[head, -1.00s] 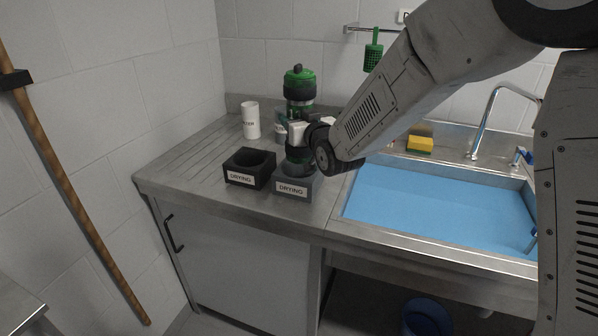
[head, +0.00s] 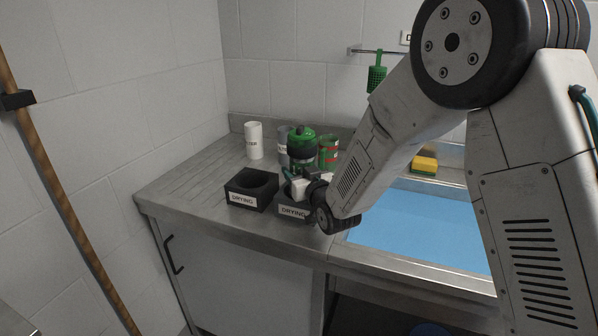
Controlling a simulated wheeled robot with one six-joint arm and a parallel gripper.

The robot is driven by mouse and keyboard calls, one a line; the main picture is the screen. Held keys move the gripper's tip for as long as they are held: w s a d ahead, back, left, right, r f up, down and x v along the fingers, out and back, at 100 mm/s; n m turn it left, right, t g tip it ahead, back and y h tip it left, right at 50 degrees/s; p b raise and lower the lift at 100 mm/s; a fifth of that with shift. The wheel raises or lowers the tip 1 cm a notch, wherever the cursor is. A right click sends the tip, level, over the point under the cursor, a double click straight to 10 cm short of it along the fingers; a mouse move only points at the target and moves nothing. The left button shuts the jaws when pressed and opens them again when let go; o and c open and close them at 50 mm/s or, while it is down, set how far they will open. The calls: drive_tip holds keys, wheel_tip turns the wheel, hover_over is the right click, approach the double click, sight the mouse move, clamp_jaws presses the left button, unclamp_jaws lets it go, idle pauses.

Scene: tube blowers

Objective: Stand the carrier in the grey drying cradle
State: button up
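The carrier (head: 302,142), a cylinder with a green domed top and a black band, stands upright at the grey drying cradle (head: 291,212). Its lower part is hidden by my gripper and the cradle, so I cannot see how deep it sits. My gripper (head: 298,187) is low at the carrier's near side, just above the cradle, and appears shut on the carrier. The fingertips are partly hidden. The grey cradle has a "DRYING" label on its front; my wrist covers its right side.
A black drying cradle (head: 252,188), empty, stands just left of the grey one. Behind are a white canister (head: 254,141), a grey canister (head: 283,146) and a green-and-red can (head: 328,151). The blue-filled sink (head: 425,228) and a yellow sponge (head: 424,164) are right.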

drive_tip(key=o, duration=1.1)
drive_tip(key=shift+f, duration=0.15)
drive_tip(key=shift+o, duration=0.2)
drive_tip(key=shift+r, duration=0.2)
drive_tip(key=v, duration=1.2)
drive_tip(key=shift+d, duration=0.1)
